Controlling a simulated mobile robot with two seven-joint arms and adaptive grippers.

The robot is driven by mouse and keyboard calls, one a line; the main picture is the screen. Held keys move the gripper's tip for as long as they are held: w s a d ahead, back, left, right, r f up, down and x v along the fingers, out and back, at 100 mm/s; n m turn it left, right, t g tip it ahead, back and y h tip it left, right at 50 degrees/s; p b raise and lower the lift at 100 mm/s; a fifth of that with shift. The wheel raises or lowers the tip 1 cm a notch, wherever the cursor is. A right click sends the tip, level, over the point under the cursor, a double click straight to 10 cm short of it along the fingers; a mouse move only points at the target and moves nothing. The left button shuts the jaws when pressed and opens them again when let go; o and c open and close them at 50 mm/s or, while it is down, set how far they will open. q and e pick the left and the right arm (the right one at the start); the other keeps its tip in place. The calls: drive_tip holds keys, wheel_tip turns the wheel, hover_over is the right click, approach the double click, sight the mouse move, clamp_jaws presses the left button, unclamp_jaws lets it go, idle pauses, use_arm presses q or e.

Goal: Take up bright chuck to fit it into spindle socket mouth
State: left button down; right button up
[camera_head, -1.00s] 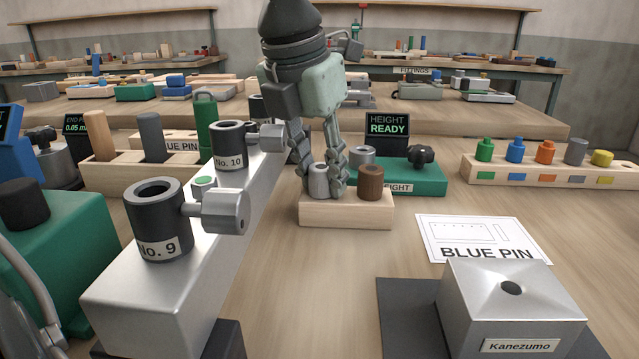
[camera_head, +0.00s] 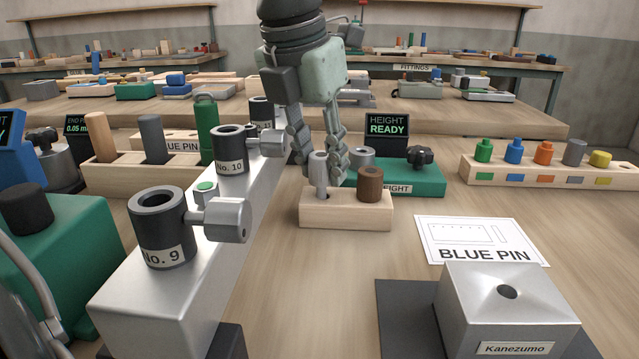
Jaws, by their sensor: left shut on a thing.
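The bright chuck (camera_head: 318,173) is a pale metal piece with a narrower lower part. It stands upright at the left hole of a small wooden block (camera_head: 345,215). My left gripper (camera_head: 318,160) comes down from above and is shut on the chuck's upper part. The chuck is raised, and part of the hole shows by its lower end. Whether its tip is clear of the hole is hard to tell. My right gripper is not in view.
A brown cylinder (camera_head: 369,185) stands in the wooden block beside the chuck. Dark rings No. 9 (camera_head: 160,225) and No. 10 (camera_head: 231,150) stand on a long metal bar at left. The green height gauge (camera_head: 425,180) is behind. A BLUE PIN card (camera_head: 480,240) lies flat.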

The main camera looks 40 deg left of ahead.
sight(322, 155)
use_arm(q)
drive_tip(key=c, duration=1.8)
unclamp_jaws()
clamp_jaws()
drive_tip(key=shift+r+p, duration=1.1)
drive_tip(key=shift+r, duration=0.95)
